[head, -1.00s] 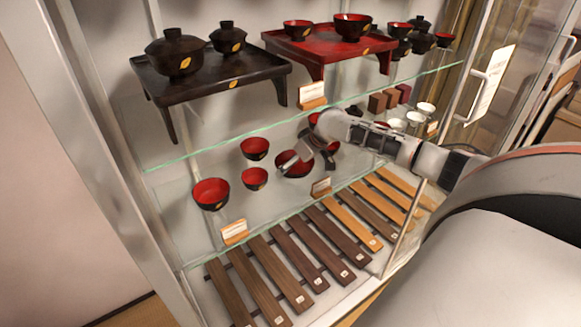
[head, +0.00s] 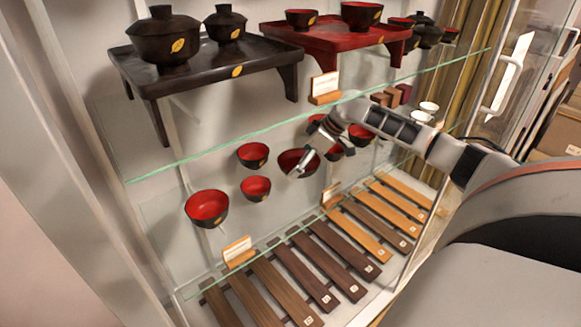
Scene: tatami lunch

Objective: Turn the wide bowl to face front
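A wide, shallow black bowl (head: 287,159) with a red inside sits on the middle glass shelf of the cabinet. My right gripper (head: 320,152) reaches in from the right, over this bowl's right side. Its grey fingers look spread apart, one in front of the bowl and hiding part of it. Whether the finger touches the bowl is unclear. I cannot make out a gold leaf mark on the visible part of this bowl. My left gripper is not in view.
Smaller red-lined bowls (head: 252,155) and a larger one (head: 207,207) stand to the left; others stand close on the right (head: 360,135). The upper glass shelf edge (head: 220,150) runs above. A card stand (head: 238,251) and wooden slats (head: 285,290) are in front and below.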

